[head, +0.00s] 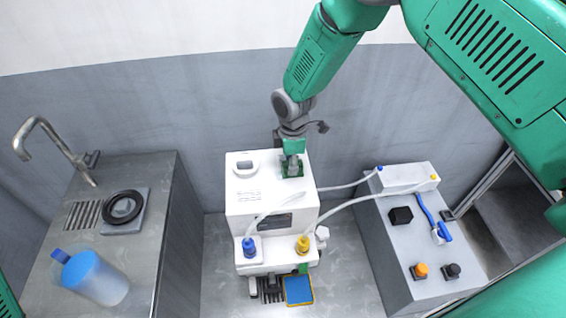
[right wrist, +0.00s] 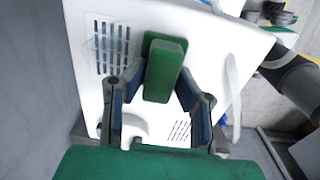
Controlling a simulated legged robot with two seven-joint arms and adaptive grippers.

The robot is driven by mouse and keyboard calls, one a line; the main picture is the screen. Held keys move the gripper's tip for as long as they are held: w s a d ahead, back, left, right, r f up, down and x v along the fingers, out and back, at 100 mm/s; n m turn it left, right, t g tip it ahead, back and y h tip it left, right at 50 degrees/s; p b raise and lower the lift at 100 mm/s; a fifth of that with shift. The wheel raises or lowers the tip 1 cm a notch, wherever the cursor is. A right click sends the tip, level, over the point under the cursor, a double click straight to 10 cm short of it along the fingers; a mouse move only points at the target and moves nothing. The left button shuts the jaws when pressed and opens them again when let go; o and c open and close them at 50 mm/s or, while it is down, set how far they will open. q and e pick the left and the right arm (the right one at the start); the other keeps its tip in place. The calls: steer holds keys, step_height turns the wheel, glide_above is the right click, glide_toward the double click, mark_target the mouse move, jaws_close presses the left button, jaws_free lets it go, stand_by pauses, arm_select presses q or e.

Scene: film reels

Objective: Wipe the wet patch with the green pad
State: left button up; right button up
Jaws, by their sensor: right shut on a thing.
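The green pad (head: 299,167) is at the top of the white machine (head: 263,214), toward its back right, partly hidden by my right gripper (head: 292,158). In the right wrist view the green pad (right wrist: 165,70) lies between the fingers of my right gripper (right wrist: 158,97), which is shut on it. The pad is at or just above the white top; I cannot tell if it touches. A faint glossy patch (right wrist: 100,48), which looks like the wet patch, lies over slots to the left of the pad. My left gripper is not in view.
Hoses run from the machine to a grey cabinet (head: 400,235) with knobs on the right. On the left, a counter (head: 140,185) holds a faucet (head: 50,140), a black ring (head: 122,207) and a blue-topped container (head: 95,278). A blue tray (head: 298,290) lies in front.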

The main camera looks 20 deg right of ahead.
mark_target(306, 172)
steer(key=shift+s+d+p, duration=0.25)
steer(key=shift+s+d, duration=0.05)
steer(key=shift+d, duration=0.7)
steer(key=shift+s+d+p, duration=0.2)
steer(key=shift+s+d, duration=0.05)
steer(key=shift+d, duration=0.75)
steer(key=shift+w+a+r, duration=0.1)
steer(key=shift+r, duration=2.9)
step_height(306, 172, up, 3)
steer(key=shift+r, duration=0.1)
